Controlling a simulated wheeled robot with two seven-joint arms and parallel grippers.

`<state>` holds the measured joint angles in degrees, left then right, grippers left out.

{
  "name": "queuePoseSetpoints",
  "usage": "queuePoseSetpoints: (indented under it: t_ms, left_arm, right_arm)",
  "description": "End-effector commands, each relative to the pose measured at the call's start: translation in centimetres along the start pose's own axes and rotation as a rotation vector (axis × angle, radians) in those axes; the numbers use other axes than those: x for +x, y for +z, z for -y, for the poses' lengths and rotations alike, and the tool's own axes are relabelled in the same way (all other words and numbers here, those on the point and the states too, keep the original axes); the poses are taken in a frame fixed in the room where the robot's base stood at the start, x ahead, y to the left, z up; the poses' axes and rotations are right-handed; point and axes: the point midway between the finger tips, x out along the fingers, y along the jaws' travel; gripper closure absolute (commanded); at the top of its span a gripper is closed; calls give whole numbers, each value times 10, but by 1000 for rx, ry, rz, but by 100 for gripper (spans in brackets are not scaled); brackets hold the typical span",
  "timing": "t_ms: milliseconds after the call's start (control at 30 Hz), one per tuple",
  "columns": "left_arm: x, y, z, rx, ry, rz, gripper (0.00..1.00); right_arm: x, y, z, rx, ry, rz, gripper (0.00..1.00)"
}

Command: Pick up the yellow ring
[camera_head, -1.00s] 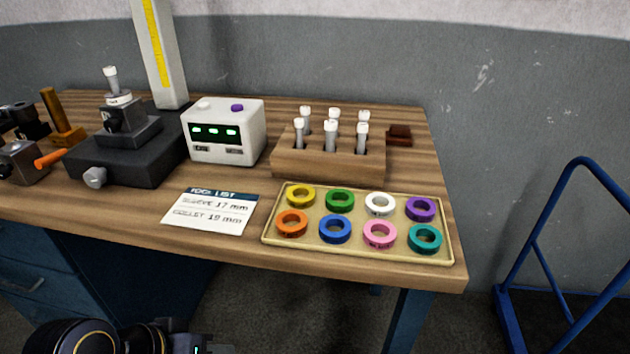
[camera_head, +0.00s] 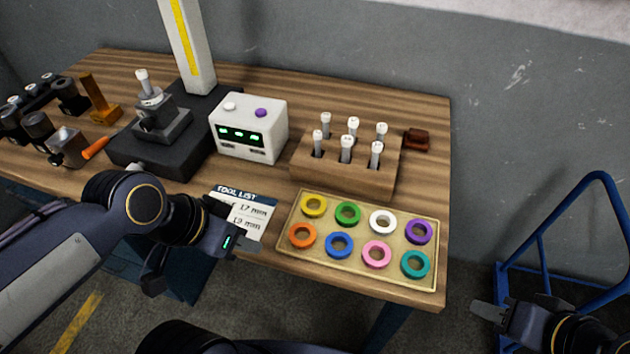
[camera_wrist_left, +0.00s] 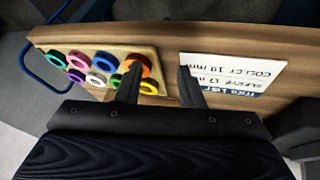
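The yellow ring (camera_head: 314,213) lies in the back left corner of a shallow tan tray (camera_head: 360,282), behind the orange ring (camera_head: 302,246). My left gripper (camera_head: 205,268) is left of the tray at the table's front edge, apart from the ring and empty. In the left wrist view its two fingers (camera_wrist_left: 160,88) stand apart, with bare table and the tray's edge between them. The yellow ring (camera_wrist_left: 148,89) shows there partly behind one finger. My right gripper (camera_head: 488,312) is off the table at the lower right; its opening is unclear.
Several other coloured rings share the tray. A wooden holder (camera_head: 345,178) with upright tools stands behind it. A tool list card (camera_head: 256,209), partly covered by my left arm, and a white display box (camera_head: 270,120) are to the left. A blue cart frame (camera_head: 540,237) stands right.

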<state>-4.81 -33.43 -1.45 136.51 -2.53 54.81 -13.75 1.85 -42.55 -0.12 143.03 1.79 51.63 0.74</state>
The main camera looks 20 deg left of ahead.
Motion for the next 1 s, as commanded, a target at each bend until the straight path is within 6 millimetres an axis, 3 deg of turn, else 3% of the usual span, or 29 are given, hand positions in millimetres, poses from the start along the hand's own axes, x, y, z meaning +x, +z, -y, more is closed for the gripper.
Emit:
queuePoseSetpoints:
  t_ms: [33, 233, 600, 767, 1000]
  left_arm:
    - [-19, -21, -5, 108, 10, 37, 65]
    - [-12, -60, -7, 558, 48, 172, 65]
    - [45, -135, -31, 1507, 196, 470, 65]
    - [58, -146, -38, 1685, 236, 531, 65]
    - [79, -136, -34, 1708, 243, 540, 65]
  right_arm:
    - [-20, -10, 9, 0, 0, 0, 64]
    - [-24, -12, 11, 0, 0, 0, 64]
    - [-23, -12, 10, 0, 0, 0, 64]
    - [-23, -12, 10, 0, 0, 0, 64]
    - [-22, -11, 10, 0, 0, 0, 64]
